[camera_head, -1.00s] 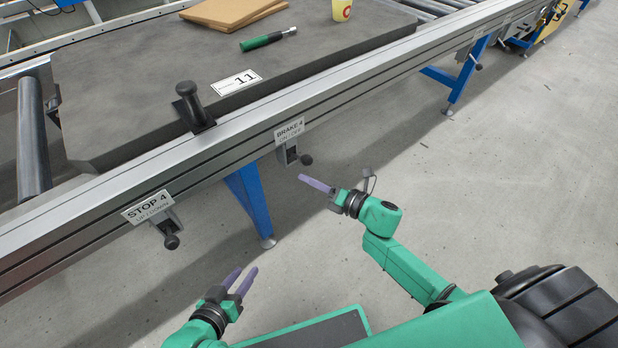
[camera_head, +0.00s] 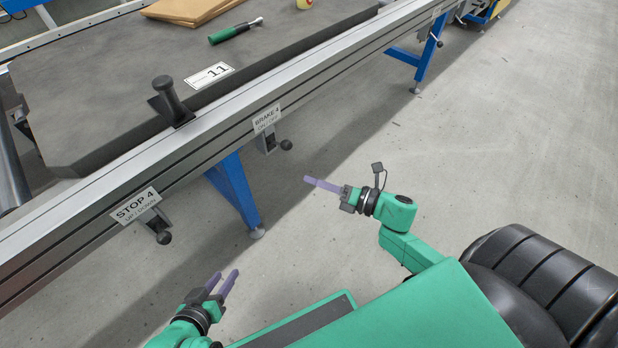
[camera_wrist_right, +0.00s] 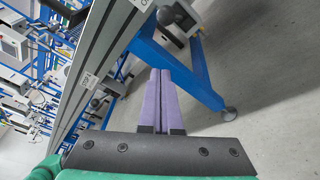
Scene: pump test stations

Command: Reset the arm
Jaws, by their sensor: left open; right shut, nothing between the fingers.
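My right gripper (camera_head: 322,184) has purple fingers. It is shut and empty, held in free air to the right of the BRAKE 4 lever (camera_head: 286,144) and apart from it. Its closed fingers also show in the right wrist view (camera_wrist_right: 161,80). My left gripper (camera_head: 226,283) is open and empty at the lower middle, below and to the right of the STOP 4 lever (camera_head: 163,237). Both of my green arms are bent in front of my body.
A metal conveyor rail (camera_head: 215,123) runs diagonally, with a blue leg (camera_head: 236,190) under it. A grey plate (camera_head: 100,95) carries a green-handled screwdriver (camera_head: 229,33), a label 11 (camera_head: 209,75) and cardboard (camera_head: 192,8). A black knob (camera_head: 166,95) stands at its edge. The grey floor (camera_head: 510,125) at right is open.

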